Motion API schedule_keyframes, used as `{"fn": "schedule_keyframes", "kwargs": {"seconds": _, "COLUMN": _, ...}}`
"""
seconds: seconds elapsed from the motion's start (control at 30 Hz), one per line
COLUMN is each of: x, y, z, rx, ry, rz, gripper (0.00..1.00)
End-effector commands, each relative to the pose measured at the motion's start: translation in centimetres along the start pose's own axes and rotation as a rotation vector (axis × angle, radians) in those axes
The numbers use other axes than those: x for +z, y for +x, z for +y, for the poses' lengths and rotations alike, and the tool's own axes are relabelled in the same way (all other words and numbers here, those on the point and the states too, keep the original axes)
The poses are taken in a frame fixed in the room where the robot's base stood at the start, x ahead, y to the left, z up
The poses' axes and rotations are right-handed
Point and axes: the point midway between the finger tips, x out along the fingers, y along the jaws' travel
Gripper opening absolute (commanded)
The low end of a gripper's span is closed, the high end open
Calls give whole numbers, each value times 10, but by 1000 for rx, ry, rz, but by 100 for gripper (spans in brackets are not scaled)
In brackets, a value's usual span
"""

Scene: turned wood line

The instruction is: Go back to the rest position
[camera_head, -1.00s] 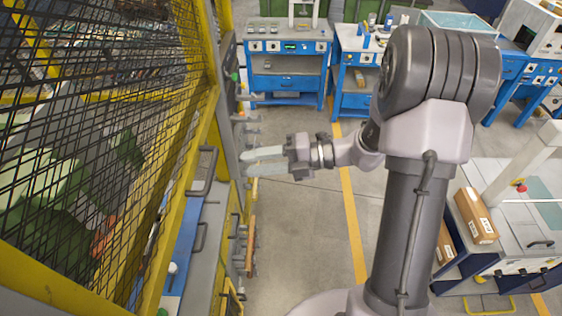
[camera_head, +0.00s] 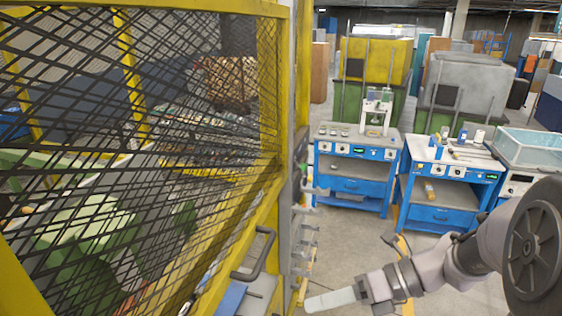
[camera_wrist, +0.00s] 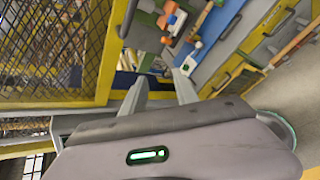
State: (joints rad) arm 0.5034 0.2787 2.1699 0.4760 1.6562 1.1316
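My gripper (camera_head: 330,300) is low in the head view, near the bottom centre. Its pale fingers point left, toward the side of the fenced cell. In the wrist view the two pale fingers of my gripper (camera_wrist: 160,78) stand apart with nothing between them, so it is open and empty. My arm comes in from the lower right of the head view and is partly cut off by the frame edge.
A yellow-framed mesh fence (camera_head: 150,150) fills the left, with a grey handle (camera_head: 255,258) beside it. Blue workbenches (camera_head: 352,185) stand at the back. Orange and white items (camera_wrist: 176,22) show in the wrist view.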

Motion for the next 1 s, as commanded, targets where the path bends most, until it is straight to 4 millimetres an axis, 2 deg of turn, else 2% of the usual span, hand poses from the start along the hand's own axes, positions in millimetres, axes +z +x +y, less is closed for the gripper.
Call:
{"fn": "schedule_keyframes", "kwargs": {"seconds": 0.03, "x": -46, "y": 40, "z": -26, "rx": -65, "ry": -244, "rz": 102, "gripper": 36}}
{"fn": "schedule_keyframes", "kwargs": {"seconds": 0.1, "x": -92, "y": 66, "z": -38, "rx": -150, "ry": -631, "rz": 265, "gripper": 36}}
{"fn": "schedule_keyframes", "kwargs": {"seconds": 0.17, "x": -128, "y": 83, "z": -52, "rx": -207, "ry": -964, "rz": 407, "gripper": 36}}
{"fn": "schedule_keyframes", "kwargs": {"seconds": 0.2, "x": -150, "y": 92, "z": -63, "rx": -239, "ry": -1185, "rz": 504, "gripper": 36}}
{"fn": "schedule_keyframes", "kwargs": {"seconds": 0.3, "x": -191, "y": 106, "z": -90, "rx": -300, "ry": -1686, "rz": 736, "gripper": 36}}
{"fn": "schedule_keyframes", "kwargs": {"seconds": 0.43, "x": -216, "y": 112, "z": -111, "rx": -348, "ry": -2139, "rz": 978, "gripper": 36}}
{"fn": "schedule_keyframes", "kwargs": {"seconds": 0.5, "x": -220, "y": 111, "z": -114, "rx": -363, "ry": -2276, "rz": 1061, "gripper": 36}}
{"fn": "schedule_keyframes", "kwargs": {"seconds": 0.6, "x": -220, "y": 109, "z": -114, "rx": -371, "ry": -2359, "rz": 1117, "gripper": 36}}
{"fn": "schedule_keyframes", "kwargs": {"seconds": 1.0, "x": -217, "y": 106, "z": -110, "rx": -371, "ry": -2361, "rz": 1118, "gripper": 36}}
